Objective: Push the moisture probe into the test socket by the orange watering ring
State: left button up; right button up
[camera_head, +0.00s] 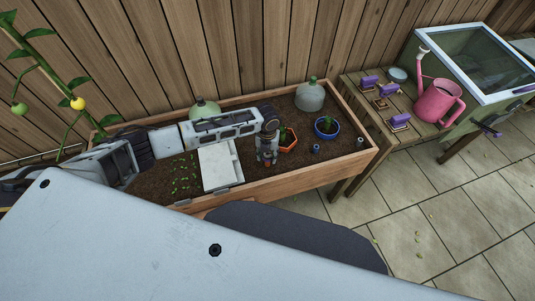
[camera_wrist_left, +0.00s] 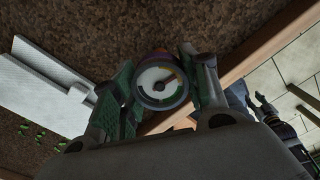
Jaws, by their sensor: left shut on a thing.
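My left gripper (camera_head: 267,158) points down over the planter soil, just left of the orange watering ring (camera_head: 288,140), which surrounds a small green plant. In the left wrist view it is shut on the moisture probe (camera_wrist_left: 161,86), whose round white dial with a coloured scale faces the camera between the fingers. The probe's lower end is hidden, so I cannot tell whether it touches soil or a socket. No socket shows clearly beside the orange ring; the gripper covers that spot. My right gripper is not clearly seen.
A blue ring (camera_head: 326,127) with a plant stands to the right, near small grey-blue sockets (camera_head: 316,149). A white tray (camera_head: 216,167) lies left of the gripper, beside seedlings. Glass cloches stand at the back. The planter's wooden front rim (camera_head: 320,175) is close. A pink watering can (camera_head: 437,103) is far right.

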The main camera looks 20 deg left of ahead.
jog(key=shift+d, duration=0.15)
pick_arm(q)
jog(key=o, duration=1)
jog(key=shift+o, duration=0.2)
pick_arm(e)
jog(key=shift+d, duration=0.5)
pick_arm(q)
jog(key=shift+r, duration=0.8)
notch_tip(320, 180, up, 10)
jog(key=shift+r, duration=0.2)
pick_arm(e)
jog(key=shift+a, duration=0.3)
